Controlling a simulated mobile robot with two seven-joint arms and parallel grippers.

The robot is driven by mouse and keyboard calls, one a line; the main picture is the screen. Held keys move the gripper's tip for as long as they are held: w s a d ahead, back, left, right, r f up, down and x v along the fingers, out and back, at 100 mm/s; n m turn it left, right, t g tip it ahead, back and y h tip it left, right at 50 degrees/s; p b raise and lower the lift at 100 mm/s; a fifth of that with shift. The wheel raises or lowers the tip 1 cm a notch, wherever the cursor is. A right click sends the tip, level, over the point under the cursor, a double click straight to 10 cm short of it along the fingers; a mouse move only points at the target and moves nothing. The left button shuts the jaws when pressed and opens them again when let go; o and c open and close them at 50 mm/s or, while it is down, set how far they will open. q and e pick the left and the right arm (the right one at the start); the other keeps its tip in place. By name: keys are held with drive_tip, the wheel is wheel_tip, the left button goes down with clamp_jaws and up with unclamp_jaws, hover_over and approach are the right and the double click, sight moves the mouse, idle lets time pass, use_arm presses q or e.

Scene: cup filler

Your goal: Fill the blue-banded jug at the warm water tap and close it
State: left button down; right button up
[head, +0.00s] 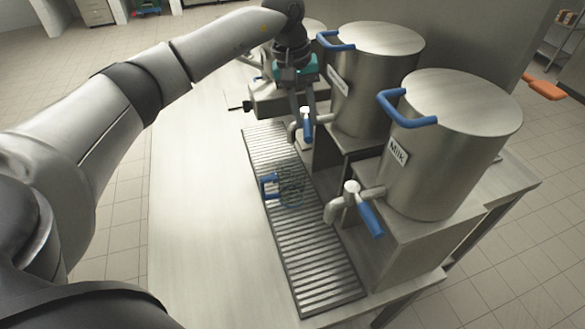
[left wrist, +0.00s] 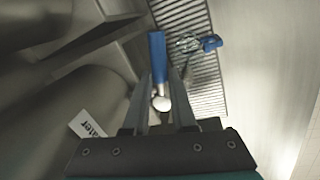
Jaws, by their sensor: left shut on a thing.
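A see-through jug with a blue handle (head: 287,190) stands on the slotted drip tray (head: 325,270). It also shows in the left wrist view (left wrist: 188,42). The middle urn (head: 375,75) has a tap with a blue lever (head: 307,128). Its label (left wrist: 88,124) reads "...ater" in the left wrist view, the rest being cut off. My left gripper (head: 306,103) is shut on this tap's lever, which shows between the fingers in the left wrist view (left wrist: 158,55). The jug stands nearer than this tap, and I cannot tell whether it is under the spout. My right gripper is not in view.
The urn labelled Milk (head: 450,145) stands at the right, with its own blue-levered tap (head: 369,220) over the tray. The counter (head: 205,220) left of the tray is clear.

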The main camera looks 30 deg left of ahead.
use_arm(q)
drive_tip(key=shift+a, duration=0.1)
drive_tip(key=m, duration=0.1)
drive_tip(key=a+m+b, duration=0.1)
drive_tip(key=m, duration=0.1)
drive_tip(key=shift+s+g, duration=0.15)
drive_tip(key=shift+g, duration=0.15)
drive_tip(key=shift+a+m+g+b, duration=0.15)
drive_tip(key=shift+a+m+b, duration=0.15)
drive_tip(key=shift+m, duration=0.55)
drive_tip(key=shift+a+m+g+b, duration=0.2)
drive_tip(key=shift+a+m, duration=0.1)
drive_tip(key=shift+m, duration=0.55)
idle(5.6)
